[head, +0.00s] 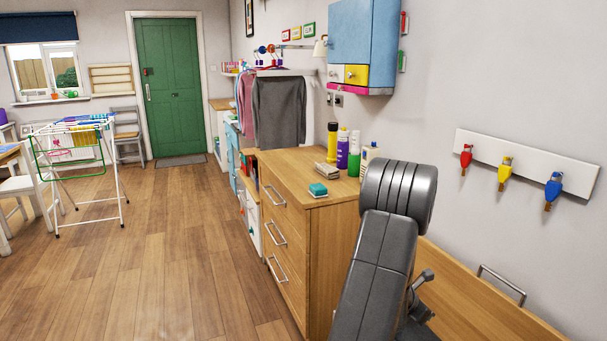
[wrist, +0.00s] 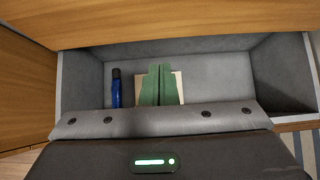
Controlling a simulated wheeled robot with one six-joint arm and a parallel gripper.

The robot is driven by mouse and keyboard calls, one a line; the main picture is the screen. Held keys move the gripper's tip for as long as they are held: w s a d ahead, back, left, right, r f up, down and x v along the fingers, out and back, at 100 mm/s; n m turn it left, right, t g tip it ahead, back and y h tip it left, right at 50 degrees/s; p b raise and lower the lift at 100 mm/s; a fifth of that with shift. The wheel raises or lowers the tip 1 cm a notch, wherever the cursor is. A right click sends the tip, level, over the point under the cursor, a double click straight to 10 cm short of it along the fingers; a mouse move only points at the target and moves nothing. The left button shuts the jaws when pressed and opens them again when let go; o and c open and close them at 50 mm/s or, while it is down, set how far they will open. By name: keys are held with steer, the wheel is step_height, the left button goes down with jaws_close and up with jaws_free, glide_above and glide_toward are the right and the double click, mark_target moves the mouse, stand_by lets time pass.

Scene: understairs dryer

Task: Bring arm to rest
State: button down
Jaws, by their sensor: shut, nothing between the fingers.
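My gripper (wrist: 160,68) shows in the wrist view as two green fingers pressed together, with nothing between them. It points into or over a grey-lined open compartment (wrist: 215,78); the gap between fingers and compartment floor is hard to judge. A flat beige thing (wrist: 177,85) lies behind the fingers and is partly hidden by them. In the head view my grey arm (head: 380,255) rises in front of the wooden drawer unit, bent at the top; the gripper itself is out of sight there.
In the compartment, a blue-and-black cylindrical thing (wrist: 116,88) lies left of the fingers. Wooden panels border it. Wall pegs (head: 504,175) hang right of my arm.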

steer(key=shift+t+h, duration=0.4)
steer(key=shift+h, duration=0.4)
steer(key=a+f+b, duration=0.1)
steer(key=b, duration=0.2)
steer(key=s+a+f+b, duration=0.1)
steer(key=a+f+b, duration=0.1)
steer(key=b, duration=0.1)
steer(key=shift+s+a+f, duration=0.1)
steer(key=shift+s+f, duration=0.05)
steer(key=shift+b, duration=0.3)
steer(key=shift+a, duration=0.15)
